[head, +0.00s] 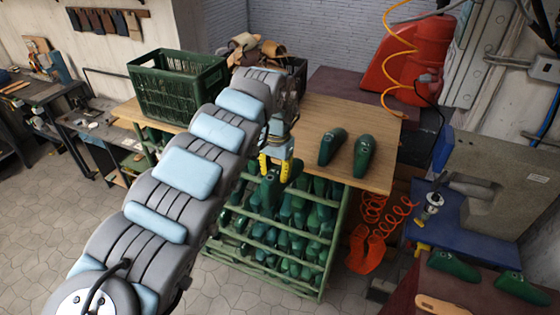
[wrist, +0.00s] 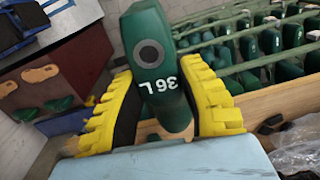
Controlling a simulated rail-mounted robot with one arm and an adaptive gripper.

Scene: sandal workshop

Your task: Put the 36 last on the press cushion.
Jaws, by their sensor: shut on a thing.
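My gripper (head: 276,166) has yellow ridged fingers and is shut on a dark green last in front of the wooden tabletop's edge. In the wrist view the held last (wrist: 172,105) is between both finger pads (wrist: 160,110), marked "36 L" in white, with a grey-ringed hole near its end. In the head view it shows partly (head: 271,190) below the fingers, against the rack of lasts. I cannot pick out the press cushion for certain in either view.
The rack (head: 320,245) below holds many lasts. At right stand a red machine (head: 410,65), a grey machine (head: 505,185) and a dark red table (head: 480,285) with two lasts.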

